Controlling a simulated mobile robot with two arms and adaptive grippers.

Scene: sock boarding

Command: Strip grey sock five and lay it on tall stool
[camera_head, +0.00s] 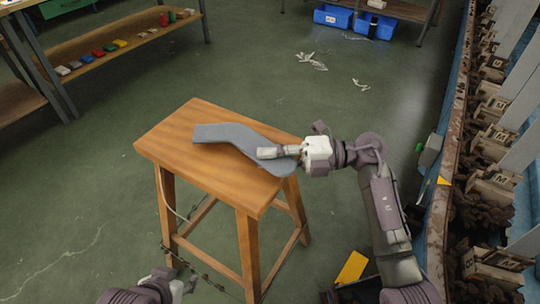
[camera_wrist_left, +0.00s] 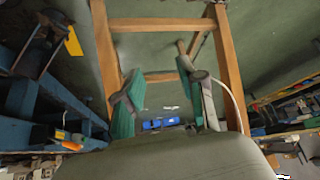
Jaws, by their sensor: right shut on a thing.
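The grey sock (camera_head: 225,132) lies flat across the top of the tall wooden stool (camera_head: 180,147), its right part reaching the stool's right edge. My right gripper (camera_head: 270,152) comes in from the right and is shut on the sock near that right end; its fingers hide part of the cloth. My left gripper (camera_head: 178,286) is low at the bottom of the head view, in front of the stool and apart from the sock. In the left wrist view, its fingers (camera_wrist_left: 165,98) are spread apart with nothing between them, and the stool's legs (camera_wrist_left: 104,60) stand beyond.
A machine with a row of upright grey boards (camera_head: 520,75) runs along the right side. A wooden shelf (camera_head: 130,42) with small coloured blocks stands at upper left. Blue bins (camera_head: 333,16) are at the back. White scraps (camera_head: 311,61) lie on the otherwise open floor.

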